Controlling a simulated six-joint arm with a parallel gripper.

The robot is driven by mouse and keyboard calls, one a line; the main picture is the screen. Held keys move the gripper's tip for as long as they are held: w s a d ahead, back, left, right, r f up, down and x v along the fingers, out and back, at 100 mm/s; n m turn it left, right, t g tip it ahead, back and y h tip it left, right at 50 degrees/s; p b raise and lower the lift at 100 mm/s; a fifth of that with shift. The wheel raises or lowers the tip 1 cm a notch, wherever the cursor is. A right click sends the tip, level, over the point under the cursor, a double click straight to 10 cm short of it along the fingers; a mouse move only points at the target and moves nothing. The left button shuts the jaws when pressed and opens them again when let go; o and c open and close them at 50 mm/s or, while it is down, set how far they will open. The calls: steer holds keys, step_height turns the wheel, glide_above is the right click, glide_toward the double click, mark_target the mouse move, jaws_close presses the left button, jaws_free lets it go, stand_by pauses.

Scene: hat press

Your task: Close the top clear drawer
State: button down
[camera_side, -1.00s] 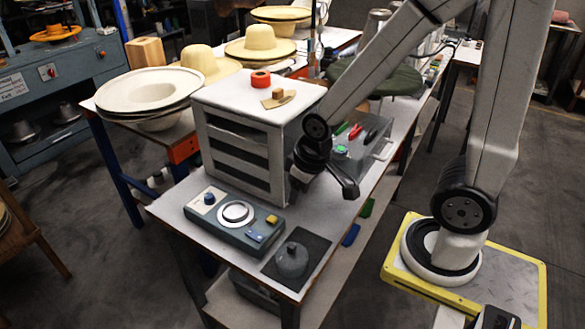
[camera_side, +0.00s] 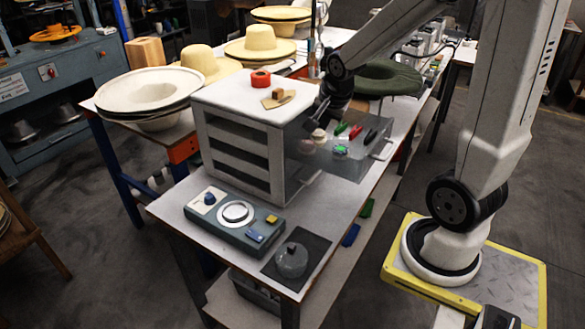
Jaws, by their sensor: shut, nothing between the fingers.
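The clear drawer (camera_side: 352,166) stands pulled out to the right of the white cabinet (camera_side: 247,105). Inside it are a red item (camera_side: 356,131), a green item (camera_side: 341,128), a dark item (camera_side: 370,136) and round pale items (camera_side: 318,135). Its handle (camera_side: 383,151) is on the outer right end. My gripper (camera_side: 318,117) is shut and empty, at the cabinet's right side, over or beside the drawer's inner far part. The arm partly hides its fingertips, and I cannot tell whether they touch the drawer or cabinet.
A control box (camera_side: 233,221) and a grey weight (camera_side: 292,259) are in front. Hats (camera_side: 150,92) are at left; a green hat (camera_side: 385,78) lies behind the drawer.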

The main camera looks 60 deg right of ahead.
steer(key=s+d+r+m+g+y, duration=0.1)
steer(key=s+d+m+g, duration=0.2)
steer(key=s+m, duration=0.5)
steer(key=s+d+r+m+g+y, duration=0.1)
steer(key=s+d+m+g, duration=0.3)
steer(key=s+m, duration=0.5)
steer(key=d+m, duration=0.1)
steer(key=m, duration=0.1)
steer(key=shift+d+r+m+g+y, duration=0.2)
steer(key=shift+d+m+g+y, duration=0.1)
steer(key=shift+y, duration=0.1)
steer(key=shift+f, duration=0.1)
steer(key=x, duration=1)
steer(key=shift+w+r, duration=0.25)
steer(key=shift+w, duration=0.75)
steer(key=shift+w+r, duration=0.2)
steer(key=shift+w, duration=0.85)
